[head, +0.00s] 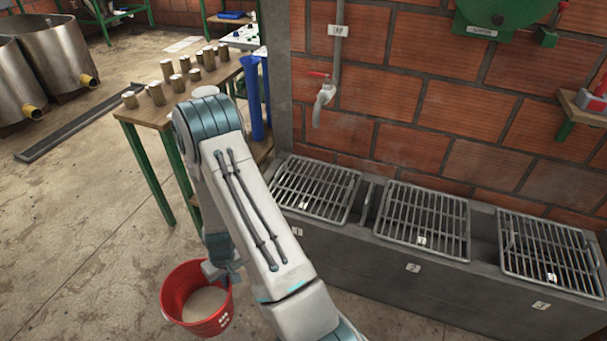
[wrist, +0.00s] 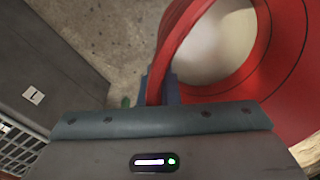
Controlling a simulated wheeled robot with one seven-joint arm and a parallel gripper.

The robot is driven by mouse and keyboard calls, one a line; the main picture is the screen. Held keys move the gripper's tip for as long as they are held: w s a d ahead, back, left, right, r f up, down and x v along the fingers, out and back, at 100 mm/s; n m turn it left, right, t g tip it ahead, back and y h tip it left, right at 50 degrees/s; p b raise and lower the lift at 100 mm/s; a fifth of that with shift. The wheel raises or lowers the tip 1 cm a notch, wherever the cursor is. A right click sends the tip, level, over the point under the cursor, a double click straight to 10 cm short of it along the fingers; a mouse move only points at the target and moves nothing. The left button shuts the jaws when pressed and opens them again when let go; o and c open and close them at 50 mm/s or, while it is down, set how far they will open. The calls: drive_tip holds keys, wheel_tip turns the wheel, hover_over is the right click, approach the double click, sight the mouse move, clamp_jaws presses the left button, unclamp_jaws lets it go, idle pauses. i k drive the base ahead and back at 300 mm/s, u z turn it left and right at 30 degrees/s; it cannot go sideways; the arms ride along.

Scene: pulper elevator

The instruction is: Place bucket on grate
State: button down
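The red bucket (head: 173,291) is at the lower left in the head view, with pale contents or a pale bottom inside. It fills the upper right of the wrist view (wrist: 285,75). My gripper (head: 214,268) is at its upper right edge. In the wrist view, the blue fingers of my gripper (wrist: 159,90) close around a red band of the bucket; I cannot tell whether this is handle or rim. I cannot tell if the bucket touches the floor. Three metal grates, left (head: 318,187), middle (head: 423,218) and right (head: 548,258), lie empty on a grey concrete trough.
The concrete trough (head: 390,285) runs along the brick wall (head: 440,85), right of my arm. A tap (head: 324,97) hangs above the left grate. Floor (head: 80,240) left of the bucket is clear.

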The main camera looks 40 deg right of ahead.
sight(314, 185)
drive_tip(key=z, duration=0.55)
drive_tip(key=i, duration=1)
drive_tip(key=z, duration=0.85)
drive_tip(key=i, duration=0.35)
drive_tip(key=z, duration=0.3)
